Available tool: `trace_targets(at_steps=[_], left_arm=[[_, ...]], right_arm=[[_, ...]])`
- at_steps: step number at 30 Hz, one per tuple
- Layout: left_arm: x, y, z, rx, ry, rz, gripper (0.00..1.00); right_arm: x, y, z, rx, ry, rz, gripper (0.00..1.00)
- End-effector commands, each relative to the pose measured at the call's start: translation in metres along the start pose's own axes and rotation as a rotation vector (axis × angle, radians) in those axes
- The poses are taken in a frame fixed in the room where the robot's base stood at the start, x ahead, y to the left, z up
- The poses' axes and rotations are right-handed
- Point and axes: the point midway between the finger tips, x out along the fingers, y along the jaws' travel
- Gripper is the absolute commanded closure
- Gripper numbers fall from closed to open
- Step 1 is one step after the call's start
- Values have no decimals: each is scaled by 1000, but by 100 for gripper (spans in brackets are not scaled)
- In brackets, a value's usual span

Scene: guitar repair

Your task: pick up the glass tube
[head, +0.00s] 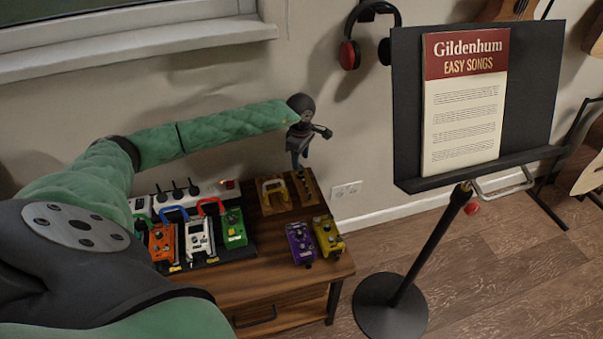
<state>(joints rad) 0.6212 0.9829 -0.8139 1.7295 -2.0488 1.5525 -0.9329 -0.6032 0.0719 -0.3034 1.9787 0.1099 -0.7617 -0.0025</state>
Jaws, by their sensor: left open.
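I cannot make out a glass tube in the head view; it may be hidden or too small to tell. My left gripper (303,158), dark and small, is at the end of the green padded arm. It is open and points down over the back right part of the wooden cabinet. Below it is a wooden block (264,207) with a yellow clamp-like piece (274,187) on it. I cannot tell whether the gripper touches the block. My right gripper is not in view.
Several coloured pedals, including a purple one (300,243) and a yellow one (328,236), sit on the cabinet (275,295). A black music stand (540,90) holds a songbook (464,105) at the right. Red headphones (349,55) hang on the wall. Floor is clear around the stand's base.

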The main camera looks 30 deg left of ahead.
Motion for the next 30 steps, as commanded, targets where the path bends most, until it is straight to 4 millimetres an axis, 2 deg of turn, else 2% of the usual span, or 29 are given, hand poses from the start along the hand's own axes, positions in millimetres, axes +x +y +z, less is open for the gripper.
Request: trace_targets(at_steps=[12, 22, 23, 28, 30], left_arm=[[48, 1, -1, 0, -1, 0, 51], [54, 1, -1, 1, -1, 1, 51], [54, 1, -1, 1, -1, 1, 55], [54, 1, -1, 1, -1, 1, 88], [54, 1, -1, 1, -1, 1, 90]], right_arm=[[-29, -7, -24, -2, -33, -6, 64], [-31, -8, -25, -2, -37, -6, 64], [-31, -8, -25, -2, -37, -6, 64], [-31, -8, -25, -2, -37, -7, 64], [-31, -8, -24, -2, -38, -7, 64]])
